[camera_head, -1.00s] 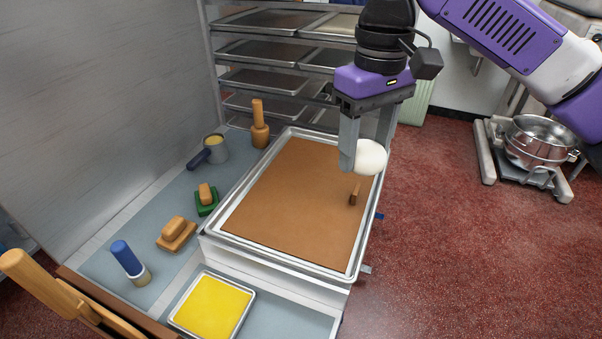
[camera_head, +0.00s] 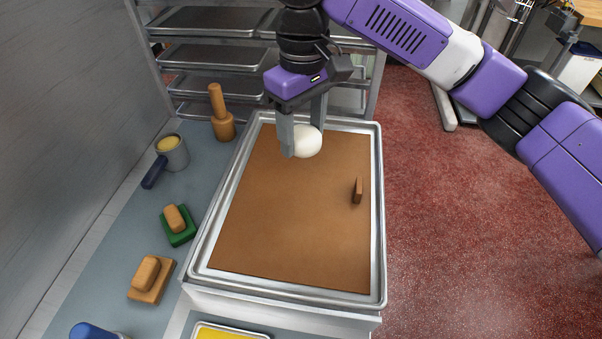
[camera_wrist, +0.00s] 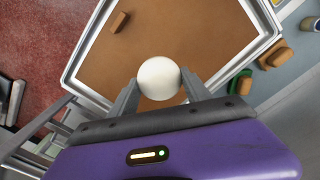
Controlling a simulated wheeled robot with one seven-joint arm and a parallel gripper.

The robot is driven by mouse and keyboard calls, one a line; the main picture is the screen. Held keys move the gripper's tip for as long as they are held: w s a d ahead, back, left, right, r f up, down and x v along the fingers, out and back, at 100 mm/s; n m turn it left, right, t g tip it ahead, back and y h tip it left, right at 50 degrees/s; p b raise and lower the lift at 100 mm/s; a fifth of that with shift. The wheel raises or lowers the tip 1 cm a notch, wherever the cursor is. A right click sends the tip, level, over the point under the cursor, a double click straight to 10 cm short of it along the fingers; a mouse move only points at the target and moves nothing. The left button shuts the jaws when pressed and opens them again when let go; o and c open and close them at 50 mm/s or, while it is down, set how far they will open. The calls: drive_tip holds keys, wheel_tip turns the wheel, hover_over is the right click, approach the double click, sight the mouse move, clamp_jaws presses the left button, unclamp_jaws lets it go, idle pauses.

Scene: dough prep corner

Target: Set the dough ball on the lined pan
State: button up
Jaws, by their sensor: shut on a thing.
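The white dough ball (camera_head: 307,142) is held between the fingers of my gripper (camera_head: 303,138), over the far part of the pan. It also shows in the wrist view (camera_wrist: 159,78), with a finger of my gripper (camera_wrist: 158,92) on each side. The pan (camera_head: 378,230) is a metal tray lined with a brown sheet (camera_head: 280,225). The ball appears to be above the liner; the exact gap cannot be told. The lined pan also shows in the wrist view (camera_wrist: 185,30).
A small brown block (camera_head: 357,190) stands on the liner at the right. Left of the pan are a wooden pestle (camera_head: 222,115), a pot (camera_head: 172,152), a green-based brush (camera_head: 178,225) and a wooden brush (camera_head: 150,280). A tray rack (camera_head: 215,60) stands behind. The liner's middle is clear.

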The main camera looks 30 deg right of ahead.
sight(302, 187)
wheel_tip(302, 187, down, 11)
drive_tip(key=shift+f, duration=0.1)
idle(0.4)
drive_tip(key=o, duration=1.5)
drive_tip(key=shift+c, duration=0.2)
wheel_tip(302, 187, up, 12)
drive_tip(key=shift+r, duration=0.1)
drive_tip(key=shift+s, duration=0.15)
